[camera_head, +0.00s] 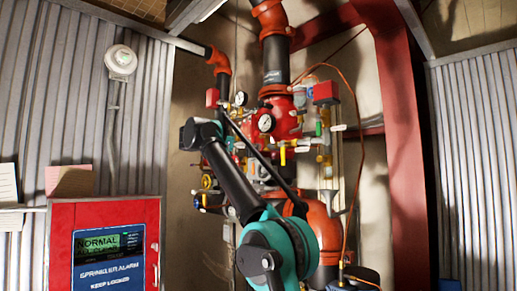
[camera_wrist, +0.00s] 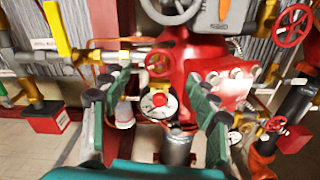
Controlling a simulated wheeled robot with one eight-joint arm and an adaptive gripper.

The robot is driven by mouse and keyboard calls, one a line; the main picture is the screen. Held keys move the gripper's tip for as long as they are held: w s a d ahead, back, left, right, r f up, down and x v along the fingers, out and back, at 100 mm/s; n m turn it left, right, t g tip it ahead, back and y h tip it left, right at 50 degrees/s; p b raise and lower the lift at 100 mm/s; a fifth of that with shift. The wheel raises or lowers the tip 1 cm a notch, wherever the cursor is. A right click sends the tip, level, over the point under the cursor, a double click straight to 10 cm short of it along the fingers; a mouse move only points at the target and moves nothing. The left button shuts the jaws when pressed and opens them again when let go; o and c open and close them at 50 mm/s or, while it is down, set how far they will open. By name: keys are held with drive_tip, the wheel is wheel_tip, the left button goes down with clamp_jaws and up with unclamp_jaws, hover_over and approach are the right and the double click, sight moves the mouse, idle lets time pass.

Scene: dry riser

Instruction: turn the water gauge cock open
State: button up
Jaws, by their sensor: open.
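In the wrist view my gripper (camera_wrist: 158,84) is open, with one dark green finger on each side and nothing held. A round white-faced gauge (camera_wrist: 158,104) shows between the fingers, with a small red handwheel (camera_wrist: 156,64) just above it in the picture. I cannot tell which small handle is the water gauge cock, or whether a finger touches anything. In the head view two gauges, an upper one (camera_head: 241,98) and a lower one (camera_head: 266,123), sit on the red valve assembly (camera_head: 287,116). My arm covers part of the assembly there, and my gripper cannot be made out.
A yellow lever (camera_wrist: 56,28) and a larger red handwheel (camera_wrist: 294,25) flank the fingers in the wrist view. In the head view a red alarm cabinet (camera_head: 105,213) stands at left and a red steel column (camera_head: 401,130) at right. Thin pipes crowd the assembly.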

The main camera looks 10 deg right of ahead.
drive_tip(key=x, duration=0.5)
drive_tip(key=shift+w+d, duration=0.2)
drive_tip(key=shift+d, duration=0.1)
drive_tip(key=shift+c, duration=0.4)
drive_tip(key=c, duration=1.1)
